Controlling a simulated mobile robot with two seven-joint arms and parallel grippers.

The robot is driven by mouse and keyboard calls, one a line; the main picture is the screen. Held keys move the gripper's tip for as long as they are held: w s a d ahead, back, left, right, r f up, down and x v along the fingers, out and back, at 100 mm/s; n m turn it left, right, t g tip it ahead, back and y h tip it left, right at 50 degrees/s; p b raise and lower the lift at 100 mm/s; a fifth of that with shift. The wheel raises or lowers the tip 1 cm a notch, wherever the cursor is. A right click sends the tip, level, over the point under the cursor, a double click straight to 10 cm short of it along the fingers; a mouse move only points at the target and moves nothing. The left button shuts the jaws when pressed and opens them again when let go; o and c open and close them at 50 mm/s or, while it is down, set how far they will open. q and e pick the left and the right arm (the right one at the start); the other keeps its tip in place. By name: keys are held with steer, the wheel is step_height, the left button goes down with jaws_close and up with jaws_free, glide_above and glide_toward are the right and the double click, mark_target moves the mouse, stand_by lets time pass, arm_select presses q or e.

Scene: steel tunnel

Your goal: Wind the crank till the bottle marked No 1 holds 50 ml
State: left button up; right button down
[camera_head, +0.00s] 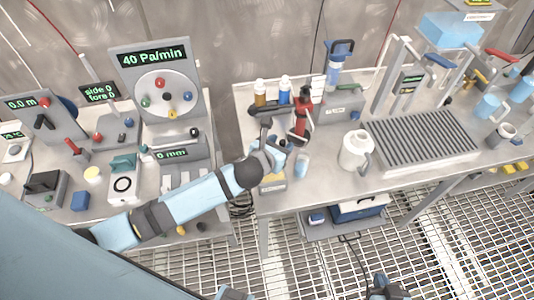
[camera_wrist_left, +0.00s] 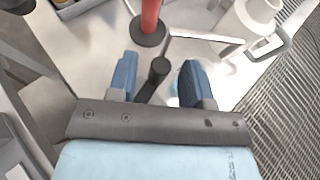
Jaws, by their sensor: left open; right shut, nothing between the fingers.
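My left gripper (camera_head: 270,152) is over the front of the right bench, beside a dark crank-like lever (camera_head: 266,118). In the left wrist view its blue fingers (camera_wrist_left: 158,80) are open, with a black round-topped knob (camera_wrist_left: 159,66) between them; I cannot tell whether they touch it. A red upright body (camera_head: 302,108) stands just beyond; its red column also shows in the wrist view (camera_wrist_left: 151,14). A small pale blue vessel (camera_head: 301,166) stands right of the gripper. I can read no No 1 mark or fill level. My right gripper (camera_head: 386,289) is low at the bottom edge, shut and empty.
An amber bottle (camera_head: 260,93) and a blue bottle (camera_head: 284,92) stand behind the lever. A white jug (camera_head: 357,149) and a ribbed grey rack (camera_head: 422,140) are to the right. The left bench holds a "40 Pa/min" panel (camera_head: 156,80). Grating floor lies in front.

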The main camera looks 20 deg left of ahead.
arm_select(q)
steer(key=v, duration=1.2)
steer(key=shift+s+b, duration=0.15)
steer(key=shift+b, duration=0.15)
steer(key=shift+a, duration=0.1)
